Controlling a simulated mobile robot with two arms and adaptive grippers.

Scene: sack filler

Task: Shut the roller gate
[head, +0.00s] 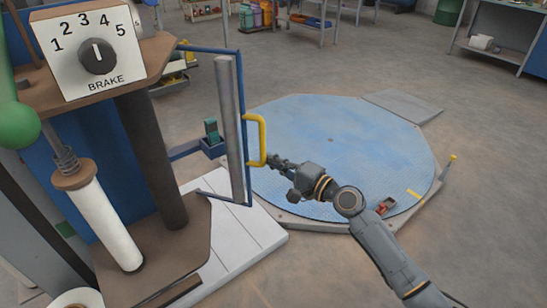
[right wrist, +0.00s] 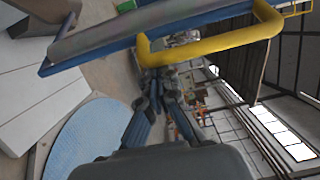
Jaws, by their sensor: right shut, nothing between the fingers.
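The roller gate is a blue frame (head: 243,105) carrying a grey upright roller (head: 231,130). It stands out to the right of the machine's posts. A yellow handle (head: 262,140) is fixed on its right side; the handle also crosses the upper part of the right wrist view (right wrist: 215,43). My right gripper (head: 273,160) is at the lower part of the handle, shut with nothing between its fingers. In the right wrist view its fingertips (right wrist: 160,82) are close to the handle's bend; I cannot tell whether they touch it. My left gripper is not in view.
A brake dial (head: 98,56) and a white roll (head: 105,225) are on the machine at left. A green ball (head: 18,125) is at the left edge. A blue round platform (head: 340,135) lies beyond my right arm. Open floor surrounds it, with shelves behind.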

